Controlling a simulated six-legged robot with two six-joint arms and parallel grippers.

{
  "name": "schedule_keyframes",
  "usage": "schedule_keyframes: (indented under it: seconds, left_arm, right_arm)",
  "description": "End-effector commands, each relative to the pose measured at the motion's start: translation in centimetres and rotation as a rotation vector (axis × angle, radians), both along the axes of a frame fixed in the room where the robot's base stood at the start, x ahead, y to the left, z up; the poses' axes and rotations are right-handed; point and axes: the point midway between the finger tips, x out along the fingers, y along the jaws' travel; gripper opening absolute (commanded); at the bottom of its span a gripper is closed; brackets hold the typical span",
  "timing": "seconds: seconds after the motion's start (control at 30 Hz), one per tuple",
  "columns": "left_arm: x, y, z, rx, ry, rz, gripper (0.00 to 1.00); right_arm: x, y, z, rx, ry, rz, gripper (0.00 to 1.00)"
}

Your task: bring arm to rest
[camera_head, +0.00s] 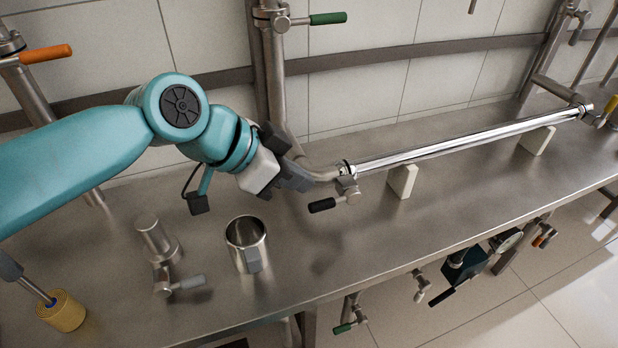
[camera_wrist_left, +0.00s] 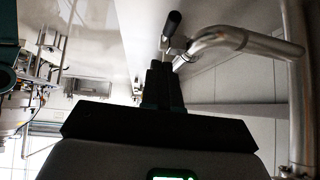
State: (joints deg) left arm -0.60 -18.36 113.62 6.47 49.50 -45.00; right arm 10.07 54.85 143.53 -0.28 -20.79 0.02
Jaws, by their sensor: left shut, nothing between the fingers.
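My left arm reaches in from the left in the head view. Its gripper (camera_head: 304,180) is over the steel bench (camera_head: 370,230), close to a black-handled valve (camera_head: 334,203) at the near end of the long pipe. In the left wrist view the gripper's dark fingers (camera_wrist_left: 161,82) are together with nothing between them. The valve's black handle (camera_wrist_left: 172,24) shows just beyond the fingertips there. I cannot tell whether the fingers touch the valve. My right gripper is in neither view.
A steel cup (camera_head: 247,243) and a grey-handled valve fitting (camera_head: 178,283) stand on the bench below the arm. A long shiny pipe (camera_head: 470,143) rests on white blocks (camera_head: 402,181) to the right. A vertical pipe (camera_head: 272,70) rises behind the gripper. The front middle of the bench is clear.

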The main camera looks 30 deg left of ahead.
Motion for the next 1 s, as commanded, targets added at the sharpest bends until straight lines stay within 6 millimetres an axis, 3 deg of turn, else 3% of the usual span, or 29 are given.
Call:
schedule_keyframes:
  seconds: [0.3,0.67,0.77,1.0]
  left_arm:
    - [-3.3,2.5,3.8,0.0,0.0,0.003,0.0]
    - [-4.2,2.9,4.6,0.0,0.002,0.0,0.0]
    - [-4.2,2.9,5.7,0.0,0.001,-0.001,0.0]
    - [-4.3,2.9,10.5,0.0,0.001,-0.001,0.0]
  right_arm:
    - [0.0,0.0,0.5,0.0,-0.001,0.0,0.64]
    - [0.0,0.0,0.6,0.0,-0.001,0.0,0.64]
    - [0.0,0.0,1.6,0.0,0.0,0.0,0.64]
    - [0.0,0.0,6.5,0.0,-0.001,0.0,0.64]
